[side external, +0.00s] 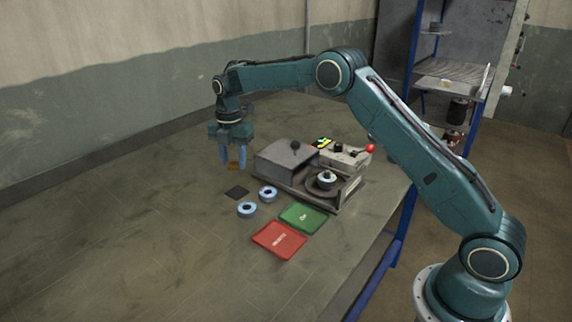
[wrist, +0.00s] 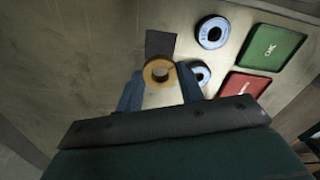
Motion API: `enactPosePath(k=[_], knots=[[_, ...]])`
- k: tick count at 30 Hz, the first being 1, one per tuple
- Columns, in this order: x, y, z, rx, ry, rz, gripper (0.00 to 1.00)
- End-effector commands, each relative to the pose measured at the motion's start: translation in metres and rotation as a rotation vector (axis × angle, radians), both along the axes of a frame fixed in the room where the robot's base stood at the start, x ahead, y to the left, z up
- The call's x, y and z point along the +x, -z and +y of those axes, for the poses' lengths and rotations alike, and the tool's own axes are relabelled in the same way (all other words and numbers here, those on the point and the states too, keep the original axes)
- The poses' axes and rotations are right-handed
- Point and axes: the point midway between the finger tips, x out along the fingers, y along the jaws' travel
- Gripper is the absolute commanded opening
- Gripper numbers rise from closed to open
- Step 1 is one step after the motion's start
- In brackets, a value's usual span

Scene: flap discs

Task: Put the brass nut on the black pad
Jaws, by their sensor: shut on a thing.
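The brass nut (wrist: 159,72) is a round, gold-coloured ring held between the fingertips of my gripper (wrist: 158,84). In the side external view, my gripper (side external: 233,163) points down with blue fingers, and the nut (side external: 233,167) shows as a small brown patch between them. The black pad (side external: 237,192) is a small dark square lying on the table. The nut is above the table, and the pad lies lower and in front of it in the side view. In the wrist view the pad (wrist: 160,43) shows just beyond the nut, which overlaps its near edge in the picture.
Two blue-rimmed discs (side external: 247,209) (side external: 268,194) lie beside the pad. A green tray (side external: 303,217) and a red tray (side external: 279,240) lie nearer the front. A grey box-like machine (side external: 286,163) with a red-knobbed lever (side external: 370,148) stands to the right. The table's left side is clear.

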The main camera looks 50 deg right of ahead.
Motion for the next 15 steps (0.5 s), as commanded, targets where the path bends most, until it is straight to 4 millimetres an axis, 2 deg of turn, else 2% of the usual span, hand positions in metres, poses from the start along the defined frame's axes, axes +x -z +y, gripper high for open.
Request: enactPosePath(k=[3,6,15], knots=[[0.000,0.017,0.000,0.000,0.000,0.000,0.12],[0.000,0.024,0.000,0.000,0.000,-0.001,0.12],[0.000,0.028,0.000,-0.001,0.000,-0.001,0.12]])
